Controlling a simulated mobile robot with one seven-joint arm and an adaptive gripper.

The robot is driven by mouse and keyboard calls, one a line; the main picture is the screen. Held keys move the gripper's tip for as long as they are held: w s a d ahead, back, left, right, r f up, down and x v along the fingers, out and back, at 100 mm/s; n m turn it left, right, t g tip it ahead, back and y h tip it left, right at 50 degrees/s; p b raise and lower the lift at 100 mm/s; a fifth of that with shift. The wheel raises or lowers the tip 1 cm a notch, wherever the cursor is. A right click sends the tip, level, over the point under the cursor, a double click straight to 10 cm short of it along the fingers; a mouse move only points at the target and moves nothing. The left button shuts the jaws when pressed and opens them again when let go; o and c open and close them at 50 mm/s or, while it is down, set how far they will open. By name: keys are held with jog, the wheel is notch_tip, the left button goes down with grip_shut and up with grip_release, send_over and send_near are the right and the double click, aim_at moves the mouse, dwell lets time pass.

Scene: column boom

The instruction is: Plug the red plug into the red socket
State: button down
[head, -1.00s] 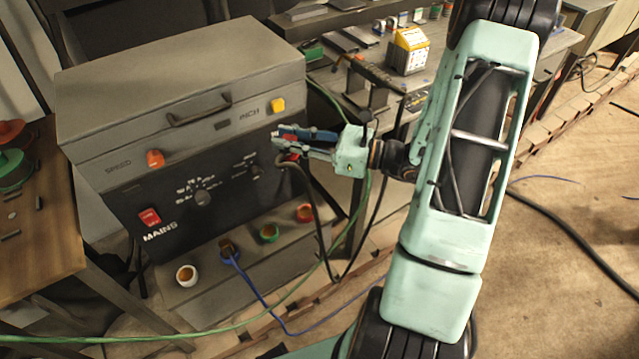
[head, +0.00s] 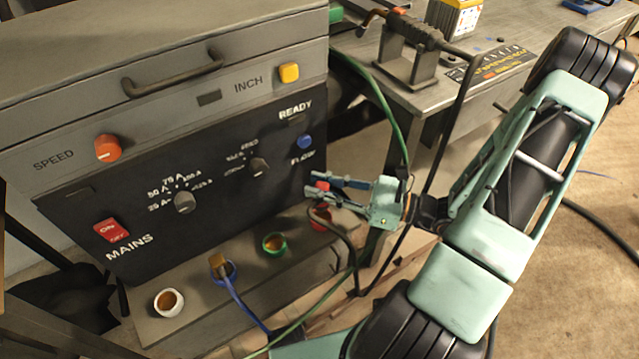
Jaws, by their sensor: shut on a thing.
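My gripper (head: 316,187) is shut on the red plug (head: 322,186); only a small red part shows between the fingers. A dark cable (head: 346,236) hangs from the plug and curves down in front of the ledge. The red socket (head: 320,221) is the rightmost in the row on the machine's lower ledge, just below the gripper in the picture. Gripper and cable partly cover this socket. The plug appears above the socket, but I cannot tell the exact gap.
White (head: 169,302), blue (head: 231,274) and green (head: 273,243) sockets stand left of the red one. A brown plug (head: 217,263) with a blue cable sits in the blue socket. The black control panel (head: 130,205) rises behind. A workbench (head: 425,92) stands at the back right.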

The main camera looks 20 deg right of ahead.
aim_at(322, 204)
jog(key=shift+f+b, duration=2.3)
jog(key=shift+f, duration=0.45)
jog(key=shift+f, duration=0.55)
jog(key=c, duration=2)
grip_release()
jog(key=shift+o, duration=0.2)
jog(key=v, duration=1.1)
jog(key=shift+f, duration=0.15)
